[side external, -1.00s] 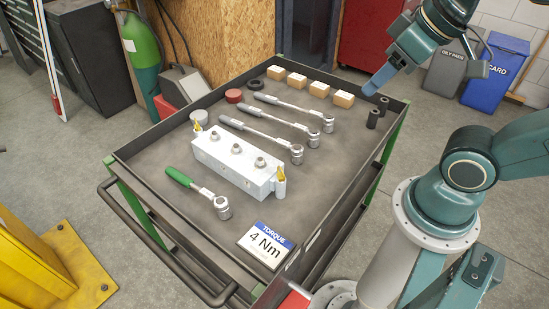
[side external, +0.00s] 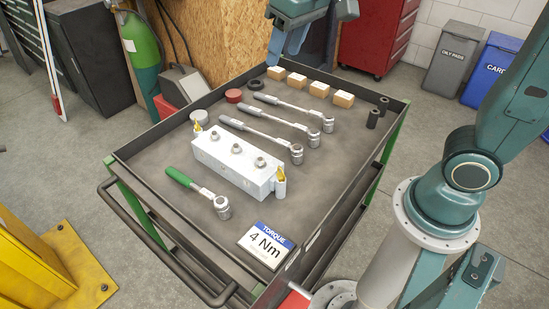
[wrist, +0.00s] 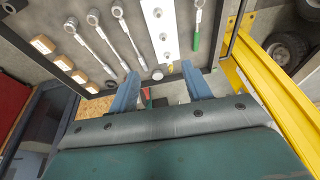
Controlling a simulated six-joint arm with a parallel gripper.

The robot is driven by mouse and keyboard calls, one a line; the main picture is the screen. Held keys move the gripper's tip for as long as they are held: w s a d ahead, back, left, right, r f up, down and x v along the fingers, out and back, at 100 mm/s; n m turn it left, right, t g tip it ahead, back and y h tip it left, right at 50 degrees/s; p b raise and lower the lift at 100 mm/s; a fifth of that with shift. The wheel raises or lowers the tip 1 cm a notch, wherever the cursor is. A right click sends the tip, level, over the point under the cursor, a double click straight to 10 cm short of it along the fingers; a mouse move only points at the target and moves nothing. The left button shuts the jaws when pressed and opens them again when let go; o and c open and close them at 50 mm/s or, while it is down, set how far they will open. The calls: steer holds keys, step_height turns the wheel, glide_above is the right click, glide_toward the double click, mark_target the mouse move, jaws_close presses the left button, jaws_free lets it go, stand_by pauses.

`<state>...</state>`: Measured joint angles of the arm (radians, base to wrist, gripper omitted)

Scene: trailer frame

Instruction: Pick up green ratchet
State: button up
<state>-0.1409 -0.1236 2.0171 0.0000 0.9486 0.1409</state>
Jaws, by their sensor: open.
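The green ratchet (side external: 198,192) lies on the tray of the cart, in front of the silver block, with its green handle to the left and its round metal head to the lower right. In the wrist view the green ratchet (wrist: 197,30) shows at the top, right of the block, handle downward. My gripper (side external: 290,42) is above the far edge of the cart, well away from the green ratchet. In the wrist view my gripper (wrist: 162,92) has its two blue fingers wide apart with nothing between them.
The silver block (side external: 236,163) with several bolts stands beside the green ratchet. Several grey-handled ratchets (side external: 263,133) lie behind it. Wooden blocks (side external: 297,80) line the far side. A 4 Nm sign (side external: 266,245) lies at the near corner. The tray has a raised rim (side external: 150,133).

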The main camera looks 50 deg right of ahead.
steer(key=w+a+f+g, duration=0.1)
steer(key=w+a+f, duration=0.3)
steer(key=w, duration=0.2)
steer(key=w+a+f+g, duration=0.1)
steer(key=w+a+f, duration=0.25)
steer(key=w, duration=0.35)
steer(key=w+a+f, duration=0.3)
steer(key=a+f, duration=0.1)
steer(key=f, duration=0.3)
steer(key=w+a+f+g, duration=0.1)
steer(key=w+a+f, duration=0.2)
steer(key=f, duration=0.5)
steer(key=shift+w+a, duration=0.35)
steer(key=shift+a, duration=0.2)
steer(key=shift+f, duration=0.1)
glide_above(188, 180)
steer(key=shift+f, duration=4.2)
steer(key=shift+f, duration=2.6)
